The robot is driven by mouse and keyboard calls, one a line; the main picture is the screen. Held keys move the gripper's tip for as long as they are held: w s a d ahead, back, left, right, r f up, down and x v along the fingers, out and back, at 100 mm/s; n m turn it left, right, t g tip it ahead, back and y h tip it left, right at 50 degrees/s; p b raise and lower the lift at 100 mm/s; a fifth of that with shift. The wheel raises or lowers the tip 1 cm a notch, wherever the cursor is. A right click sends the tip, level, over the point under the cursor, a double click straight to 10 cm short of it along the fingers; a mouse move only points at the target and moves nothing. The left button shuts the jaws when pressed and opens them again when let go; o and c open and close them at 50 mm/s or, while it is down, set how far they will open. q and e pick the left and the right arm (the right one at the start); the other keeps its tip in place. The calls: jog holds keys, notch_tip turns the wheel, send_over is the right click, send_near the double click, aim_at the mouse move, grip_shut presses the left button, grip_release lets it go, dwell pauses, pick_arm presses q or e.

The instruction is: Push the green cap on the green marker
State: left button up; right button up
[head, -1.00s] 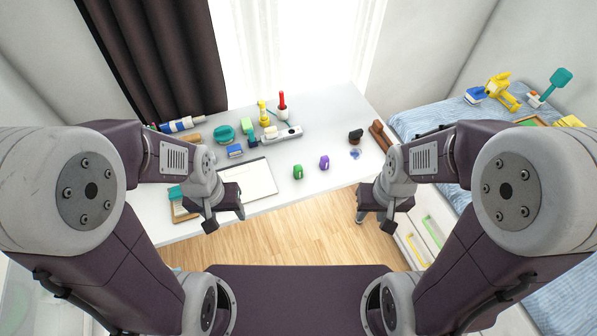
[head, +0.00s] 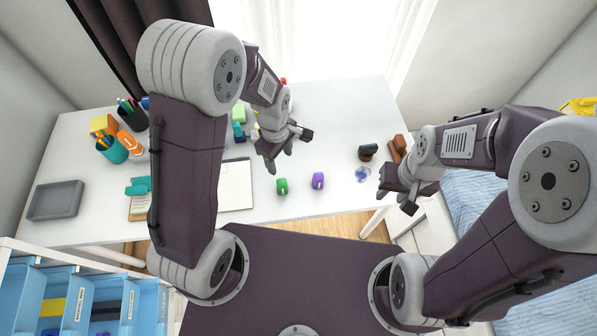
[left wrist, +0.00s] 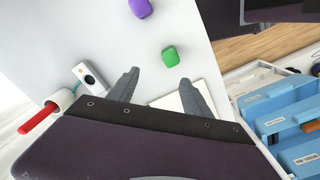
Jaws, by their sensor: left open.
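A small green piece (head: 282,186), which looks like the green cap, stands on the white desk near its front edge. It also shows in the left wrist view (left wrist: 169,56), ahead of the fingers. My left gripper (head: 279,161) is open and empty, above and just behind the green piece in the head view. In the left wrist view its two fingers (left wrist: 159,77) are spread with nothing between them. I cannot make out a green marker; my left arm hides part of the desk. My right gripper (head: 396,201) looks open and empty near the desk's front right.
A purple piece (head: 318,180) stands close right of the green one. A red stick (left wrist: 38,118) sits in a white holder (left wrist: 62,98). A clipboard (head: 236,190) lies left. A dark stamp-like object (head: 368,152) stands right.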

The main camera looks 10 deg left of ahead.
aim_at(282, 182)
pick_arm(q)
jog(key=s+f, duration=0.2)
jog(key=s, duration=0.1)
jog(key=shift+s+a+f+b, duration=0.1)
jog(key=shift+a+f+b, duration=0.2)
jog(key=shift+f, duration=0.1)
jog(key=f, duration=0.2)
jog(key=w+f, duration=0.1)
jog(key=shift+d, duration=0.4)
jog(key=shift+w+d+f, duration=0.1)
jog(key=shift+w+f, duration=0.05)
jog(key=shift+f, duration=0.05)
jog(key=f, duration=0.5)
jog(key=shift+s+b, duration=0.2)
jog(key=shift+b, duration=0.1)
jog(key=shift+w, duration=0.1)
jog(key=shift+c, duration=1)
jog(key=c, duration=0.5)
grip_shut()
jog(key=shift+r, duration=0.5)
notch_tip(282, 182, up, 3)
jog(key=shift+f, duration=0.1)
jog(key=s+d+r, duration=0.7)
jog(key=d, duration=0.2)
jog(key=shift+d+r+p, duration=0.15)
jog(key=shift+p, duration=0.25)
pick_arm(e)
jog(key=shift+s+a+f, duration=0.4)
jog(key=shift+s, duration=0.3)
